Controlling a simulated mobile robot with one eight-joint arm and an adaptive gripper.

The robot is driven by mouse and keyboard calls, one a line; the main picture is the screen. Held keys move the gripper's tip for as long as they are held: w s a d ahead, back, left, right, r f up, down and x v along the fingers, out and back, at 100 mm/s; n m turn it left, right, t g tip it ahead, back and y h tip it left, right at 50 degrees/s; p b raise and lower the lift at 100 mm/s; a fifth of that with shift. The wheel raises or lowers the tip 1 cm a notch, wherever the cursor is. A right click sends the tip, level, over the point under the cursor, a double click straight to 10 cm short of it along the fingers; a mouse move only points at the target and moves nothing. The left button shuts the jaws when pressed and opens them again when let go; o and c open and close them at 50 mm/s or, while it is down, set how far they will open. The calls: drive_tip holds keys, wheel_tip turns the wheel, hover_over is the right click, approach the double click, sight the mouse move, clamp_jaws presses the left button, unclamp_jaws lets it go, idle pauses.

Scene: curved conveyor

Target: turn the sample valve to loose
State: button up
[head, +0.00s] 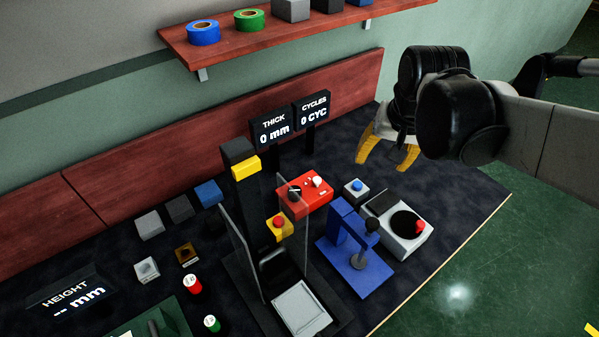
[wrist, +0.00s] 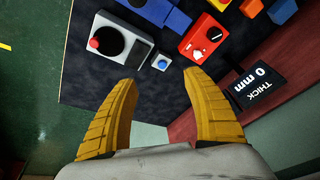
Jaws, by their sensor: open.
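A red box (head: 318,199) stands on the dark bench, with a black knob (head: 295,192) and a white knob (head: 317,181) on top. The red box (wrist: 193,32) also shows at the top of the wrist view, with the black knob (wrist: 213,33). I cannot read any label there, so which control is the sample valve is unclear. My gripper (head: 385,165) is open and empty, above the bench's back right, to the right of the red box and apart from it. Its two yellow fingers (wrist: 161,77) show in the wrist view with nothing between them.
A small box with a blue button (head: 357,186) and a grey unit with a black disc and red knob (head: 419,227) stand right of the red box. A blue press (head: 349,256) stands in front. THICK (head: 272,128) and CYCLES (head: 312,110) displays stand behind.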

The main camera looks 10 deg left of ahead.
drive_tip(key=w+a+f+g+h+p, duration=0.1)
drive_tip(key=w+a+f+g, duration=0.15)
drive_tip(key=a+f, duration=0.6)
drive_tip(key=w+a+f+g+p, duration=0.1)
drive_tip(key=w+a+f+p, duration=0.3)
drive_tip(key=a, duration=0.8)
drive_tip(key=f+b, duration=0.2)
drive_tip(key=f, duration=0.1)
drive_tip(key=f+b, duration=0.2)
drive_tip(key=f, duration=0.2)
drive_tip(key=f+b, duration=0.1)
drive_tip(key=f, duration=0.3)
drive_tip(key=shift+s+b, duration=0.3)
drive_tip(key=shift+b, duration=0.1)
drive_tip(key=shift+f, duration=0.5)
drive_tip(key=c, duration=1.2)
